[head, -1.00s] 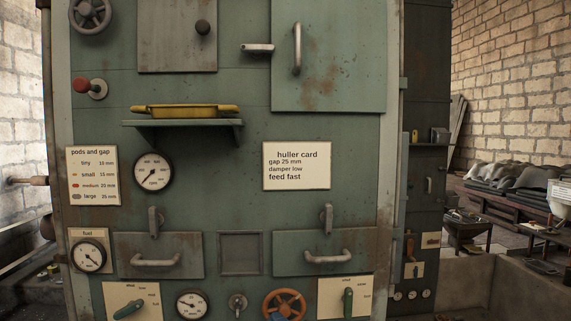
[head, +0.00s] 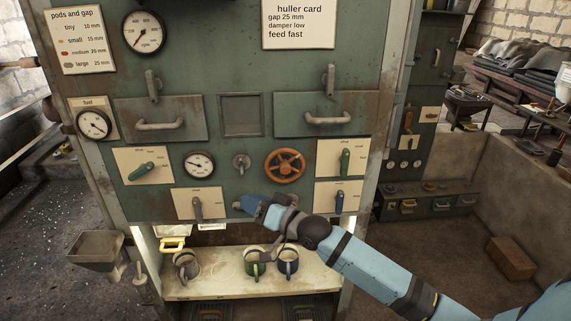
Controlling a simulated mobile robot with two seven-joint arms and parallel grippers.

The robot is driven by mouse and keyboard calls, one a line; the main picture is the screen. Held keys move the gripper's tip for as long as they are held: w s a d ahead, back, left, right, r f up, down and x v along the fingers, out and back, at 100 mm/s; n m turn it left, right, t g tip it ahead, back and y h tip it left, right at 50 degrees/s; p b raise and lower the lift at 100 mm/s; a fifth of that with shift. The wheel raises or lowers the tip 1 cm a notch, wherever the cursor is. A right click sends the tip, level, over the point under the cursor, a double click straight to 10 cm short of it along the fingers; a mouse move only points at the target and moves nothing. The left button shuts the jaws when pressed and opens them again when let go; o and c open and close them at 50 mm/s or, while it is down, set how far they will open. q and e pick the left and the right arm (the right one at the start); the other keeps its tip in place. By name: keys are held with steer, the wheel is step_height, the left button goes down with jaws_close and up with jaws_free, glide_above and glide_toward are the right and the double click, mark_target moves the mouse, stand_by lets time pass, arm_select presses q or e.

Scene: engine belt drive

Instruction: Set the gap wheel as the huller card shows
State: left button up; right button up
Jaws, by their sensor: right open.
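The huller card (head: 299,22) on the green machine front reads gap 25 mm, damper low, feed fast. An orange spoked handwheel (head: 285,166) sits on the lower panel; no label naming it is readable. A small round gauge (head: 199,165) is to its left, with a grey knob (head: 241,163) between them. My right gripper (head: 240,205) is below and left of the orange wheel, in front of the panel's lower edge, apart from the wheel. It is open, with no held object visible. My left gripper is out of view.
The pods and gap card (head: 77,41) lists large as 25 mm. Lever plates surround the wheel: green levers (head: 142,171) (head: 344,161), a grey lever (head: 198,207) and a blue lever (head: 339,202). Mugs (head: 254,262) stand on the shelf (head: 220,284) below.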

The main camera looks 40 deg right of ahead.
step_height(320, 180, down, 2)
steer(key=a+n+g+h, duration=0.1)
steer(key=n+g+h, duration=0.1)
steer(key=n, duration=0.7)
steer(key=n+h+p, duration=0.2)
steer(key=n+h, duration=1.2)
steer(key=n, duration=0.9)
glide_toward(286, 170)
steer(key=p+x, duration=0.2)
steer(key=x, duration=0.7)
steer(key=shift+a, duration=0.1)
steer(key=shift+w+d+p, duration=0.3)
steer(key=shift+w+d, duration=0.05)
steer(key=shift+w, duration=0.2)
steer(key=c, duration=0.7)
